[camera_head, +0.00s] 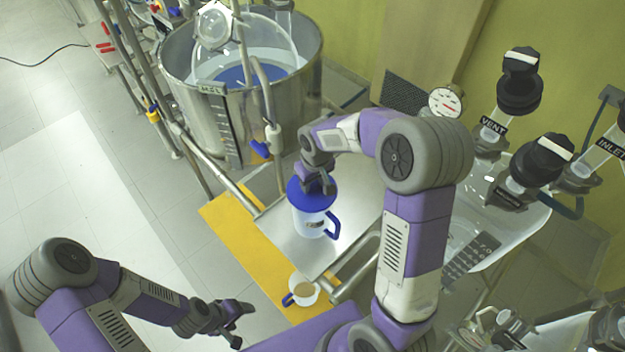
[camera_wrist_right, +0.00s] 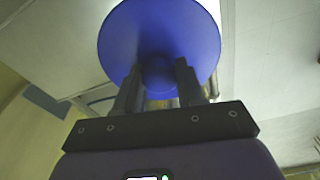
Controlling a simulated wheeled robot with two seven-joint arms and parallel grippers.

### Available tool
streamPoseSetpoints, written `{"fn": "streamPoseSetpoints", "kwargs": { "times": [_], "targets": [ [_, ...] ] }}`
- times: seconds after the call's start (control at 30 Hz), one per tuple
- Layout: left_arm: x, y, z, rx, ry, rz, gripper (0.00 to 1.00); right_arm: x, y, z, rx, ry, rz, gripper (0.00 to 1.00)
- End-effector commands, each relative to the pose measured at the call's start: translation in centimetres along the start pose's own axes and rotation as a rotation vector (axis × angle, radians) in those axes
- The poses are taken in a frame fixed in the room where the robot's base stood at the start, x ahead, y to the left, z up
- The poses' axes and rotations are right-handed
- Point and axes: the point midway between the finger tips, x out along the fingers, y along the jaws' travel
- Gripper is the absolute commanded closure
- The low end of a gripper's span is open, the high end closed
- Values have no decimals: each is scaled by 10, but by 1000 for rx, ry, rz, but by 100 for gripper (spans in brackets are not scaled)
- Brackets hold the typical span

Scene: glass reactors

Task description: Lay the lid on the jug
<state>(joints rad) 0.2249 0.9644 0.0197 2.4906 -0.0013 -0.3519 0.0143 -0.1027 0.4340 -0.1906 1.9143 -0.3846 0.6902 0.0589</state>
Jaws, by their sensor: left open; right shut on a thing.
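The jug (camera_head: 309,222) is white with a blue handle and stands on the steel plate. The blue round lid (camera_head: 299,193) is at the jug's mouth in the head view; whether it rests on the rim or hovers just above I cannot tell. My right gripper (camera_head: 318,184) is over the lid, shut on its knob. In the right wrist view the lid (camera_wrist_right: 160,30) shows as a blue disc, its knob between the fingers of my right gripper (camera_wrist_right: 158,78). My left gripper (camera_head: 238,325) is open and empty at the lower left, away from the jug.
A small white cup (camera_head: 303,290) with a blue handle stands on the yellow board (camera_head: 240,243) in front of the plate (camera_head: 345,222). A large steel vessel (camera_head: 185,85) stands behind the jug. Glassware with black valves (camera_head: 520,85) is at the right.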

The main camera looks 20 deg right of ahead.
Motion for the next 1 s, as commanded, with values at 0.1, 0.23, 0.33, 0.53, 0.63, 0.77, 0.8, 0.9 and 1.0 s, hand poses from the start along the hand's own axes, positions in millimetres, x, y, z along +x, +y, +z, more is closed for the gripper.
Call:
{"fn": "streamPoseSetpoints", "kwargs": {
  "times": [0.1,0.23,0.33,0.53,0.63,0.77,0.8,0.9,1.0],
  "targets": [
    [5,-2,0,0,0,0,31,7,0,1,0,0,0,92],
    [6,-2,0,0,0,0,31,8,0,1,0,0,0,92],
    [6,-2,0,0,0,0,31,8,0,1,0,0,0,92],
    [6,-2,0,0,0,0,31,8,0,1,0,0,0,92],
    [6,-2,0,0,0,0,31,9,0,1,0,0,0,92],
    [8,-3,0,0,0,0,31,11,0,2,0,0,0,92],
    [9,-3,0,0,0,0,31,12,0,2,0,0,0,92],
    [11,-4,0,0,0,0,31,14,0,2,0,0,0,92],
    [12,-5,0,0,0,0,31,16,0,3,0,0,0,92]
  ]
}}
